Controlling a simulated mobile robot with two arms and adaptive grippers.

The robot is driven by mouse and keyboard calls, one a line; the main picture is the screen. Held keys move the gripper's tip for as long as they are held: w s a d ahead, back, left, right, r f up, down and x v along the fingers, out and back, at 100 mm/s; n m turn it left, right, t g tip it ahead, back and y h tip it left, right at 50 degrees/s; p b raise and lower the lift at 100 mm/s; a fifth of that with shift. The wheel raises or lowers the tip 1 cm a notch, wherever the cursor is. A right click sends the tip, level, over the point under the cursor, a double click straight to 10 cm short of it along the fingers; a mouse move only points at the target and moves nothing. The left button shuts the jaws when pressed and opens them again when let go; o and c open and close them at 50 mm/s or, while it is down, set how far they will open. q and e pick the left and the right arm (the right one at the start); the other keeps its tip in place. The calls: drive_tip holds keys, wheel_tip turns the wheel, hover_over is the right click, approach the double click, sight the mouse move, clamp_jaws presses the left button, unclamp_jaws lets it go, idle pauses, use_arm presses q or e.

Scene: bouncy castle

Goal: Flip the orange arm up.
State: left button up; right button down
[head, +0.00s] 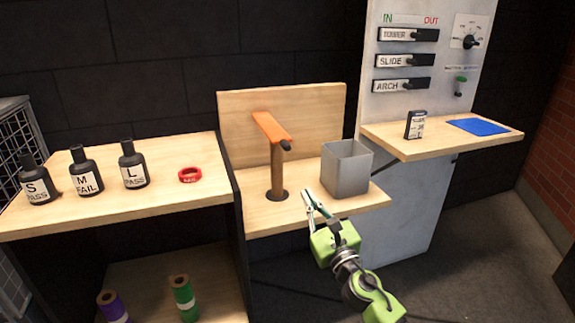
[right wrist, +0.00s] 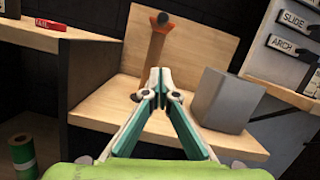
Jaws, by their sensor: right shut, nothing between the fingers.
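The orange arm (head: 270,127) sits on top of a brown post (head: 277,171) that stands on the middle wooden shelf. It slopes down towards me and ends in a dark knob (head: 286,145). In the right wrist view the orange arm (right wrist: 160,27) shows beyond my fingers, with its dark knob facing me. My right gripper (head: 312,196) is shut and empty, in front of the post and lower than the orange arm, apart from both. It also shows in the right wrist view (right wrist: 158,77), where the fingertips overlap the post. My left gripper is not in view.
A grey open bin (head: 346,172) stands right of the post, close to my right gripper. A wooden backboard (head: 310,105) rises behind. A labelled panel (head: 405,25) stands at the right.

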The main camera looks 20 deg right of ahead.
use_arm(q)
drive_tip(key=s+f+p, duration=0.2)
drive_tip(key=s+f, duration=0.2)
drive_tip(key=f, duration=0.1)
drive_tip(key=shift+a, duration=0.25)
use_arm(e)
drive_tip(key=w+a+r, duration=0.1)
drive_tip(key=w+r, duration=0.5)
drive_tip(key=w, duration=0.3)
drive_tip(key=shift+w+a, duration=0.25)
drive_tip(key=shift+w, duration=0.05)
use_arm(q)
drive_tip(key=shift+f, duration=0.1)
use_arm(e)
drive_tip(key=shift+r, duration=0.1)
